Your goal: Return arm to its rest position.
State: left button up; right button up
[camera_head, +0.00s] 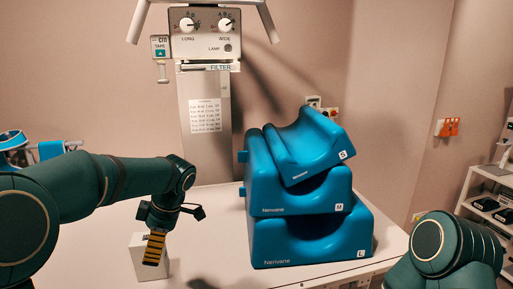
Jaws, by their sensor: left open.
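My left arm comes in from the left, and its gripper (174,232) hangs over the left part of the table. The gripper is open, with one yellow-and-black striped finger pointing down and the other part spread out to the right. I see nothing between the fingers. The striped finger overlaps a small white box (136,266) in the picture; I cannot tell whether they touch. My right arm shows only as a rounded dark green link at the lower right, and its gripper is out of the picture.
Blue Nerivane supports are stacked on the white table (212,262): L (310,245) at the bottom, M (300,195) on it, S (312,148) tilted on top. A grey column (207,150) with a control head stands behind. A shelf unit (488,205) is at the right.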

pick_arm(q)
jog(key=s+d+f+m+h, duration=0.2)
jog(key=d+f+m, duration=0.25)
jog(key=f, duration=0.55)
jog(key=s+d+f+m+h, duration=0.25)
jog(key=f+m, duration=0.25)
jog(key=f, duration=0.4)
jog(key=s+d+f+m+t+h, duration=0.1)
jog(key=s+d+f+m+h, duration=0.1)
jog(key=s+f, duration=0.5)
jog(key=s+d+f+m+t+h, duration=0.1)
jog(key=s+d+f+m, duration=0.4)
jog(key=s+f+m, duration=0.2)
jog(key=shift+s+d+f+t+h, duration=0.25)
jog(key=shift+s+t+h, duration=0.15)
jog(key=shift+s, duration=0.35)
